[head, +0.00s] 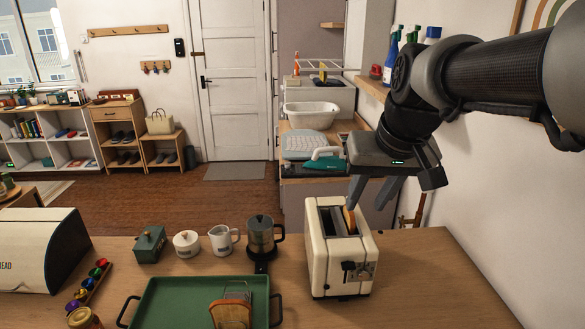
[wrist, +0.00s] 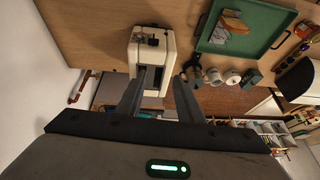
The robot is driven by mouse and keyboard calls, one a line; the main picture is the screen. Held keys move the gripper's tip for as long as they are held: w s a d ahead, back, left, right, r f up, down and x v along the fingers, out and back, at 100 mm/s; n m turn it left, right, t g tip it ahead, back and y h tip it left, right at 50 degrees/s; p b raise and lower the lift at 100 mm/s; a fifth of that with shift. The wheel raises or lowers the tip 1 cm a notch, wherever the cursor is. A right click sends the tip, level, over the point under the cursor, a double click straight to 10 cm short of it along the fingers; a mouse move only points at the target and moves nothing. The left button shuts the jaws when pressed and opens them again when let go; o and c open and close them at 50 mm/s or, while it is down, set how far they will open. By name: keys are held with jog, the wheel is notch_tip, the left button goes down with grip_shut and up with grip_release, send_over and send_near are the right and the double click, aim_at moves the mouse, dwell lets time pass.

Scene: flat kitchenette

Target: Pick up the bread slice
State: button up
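A brown bread slice (head: 349,220) stands upright in a slot of the cream toaster (head: 335,262), its top edge showing above the slot. The toaster also shows in the wrist view (wrist: 147,45). A second bread slice (head: 230,315) stands in a wire rack (head: 238,290) on the green tray (head: 172,303); the wrist view shows this slice too (wrist: 233,22). My gripper (head: 368,203) is open and points down above and a little right of the toaster slots. In the wrist view, the gripper fingers (wrist: 161,75) are apart; the toaster slice is hard to make out there.
A dark kettle or press (head: 261,236), a white pitcher (head: 223,240), a white jar (head: 186,244) and a green box (head: 149,244) stand left of the toaster. A bread box (head: 42,250) is at far left. The wooden counter (head: 420,280) is clear right of the toaster; a wall lies beyond.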

jog(key=w+d+f, duration=0.1)
jog(key=w+d, duration=0.1)
jog(key=w, duration=0.6)
jog(key=w+d+f, duration=0.1)
jog(key=w+d, duration=0.1)
jog(key=w, duration=0.6)
jog(key=p, duration=0.2)
send_over(352, 217)
jog(key=shift+g+h, duration=0.3)
notch_tip(352, 217, down, 11)
jog(key=shift+r, duration=0.2)
jog(key=shift+p+x, duration=0.4)
jog(key=shift+x, duration=2.8)
jog(key=shift+d, duration=0.1)
grip_shut()
